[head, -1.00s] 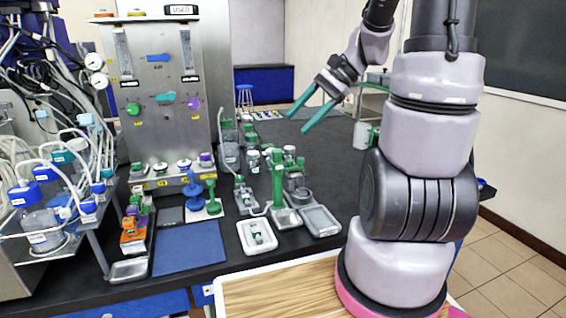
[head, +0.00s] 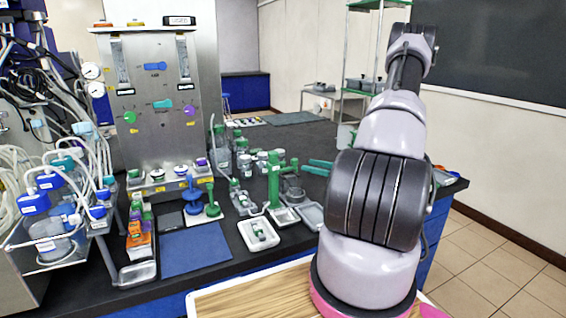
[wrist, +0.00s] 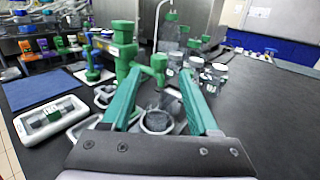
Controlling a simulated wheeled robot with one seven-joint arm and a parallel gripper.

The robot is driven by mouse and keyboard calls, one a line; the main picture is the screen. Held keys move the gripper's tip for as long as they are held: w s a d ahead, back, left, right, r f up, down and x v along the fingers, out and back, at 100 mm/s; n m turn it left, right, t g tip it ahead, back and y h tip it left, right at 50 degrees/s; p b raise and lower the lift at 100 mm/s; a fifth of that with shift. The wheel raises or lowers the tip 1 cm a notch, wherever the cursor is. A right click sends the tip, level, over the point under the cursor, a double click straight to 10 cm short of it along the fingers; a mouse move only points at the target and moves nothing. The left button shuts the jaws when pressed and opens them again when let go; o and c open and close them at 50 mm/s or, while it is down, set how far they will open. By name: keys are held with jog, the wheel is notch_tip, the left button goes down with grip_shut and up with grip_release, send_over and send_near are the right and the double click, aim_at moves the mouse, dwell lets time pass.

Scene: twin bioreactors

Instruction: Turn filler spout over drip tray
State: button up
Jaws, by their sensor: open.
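The filler is a green upright post (head: 274,182) beside the grey trays on the black bench. In the wrist view the post (wrist: 123,48) stands left of centre, with a short green spout (wrist: 158,64) on its right. A shallow grey tray (head: 311,214) lies at the foot of the filler; I cannot tell for sure whether it is the drip tray. My gripper (head: 317,167) is open, its teal fingers pointing left toward the filler. In the wrist view the spout shows between the fingertips of my gripper (wrist: 158,74), with no clear contact. My arm hides part of the tray.
A round grey cup (wrist: 157,121) sits below the fingers in the wrist view. Bottles (wrist: 195,66) stand behind the filler. A white tray with green parts (head: 258,234) and a blue mat (head: 195,249) lie to the left. The bench (head: 300,139) is clear farther back.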

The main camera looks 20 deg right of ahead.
jog(key=x, duration=1)
jog(key=shift+a, duration=0.2)
jog(key=shift+w, duration=0.15)
grip_shut()
dwell(0.9)
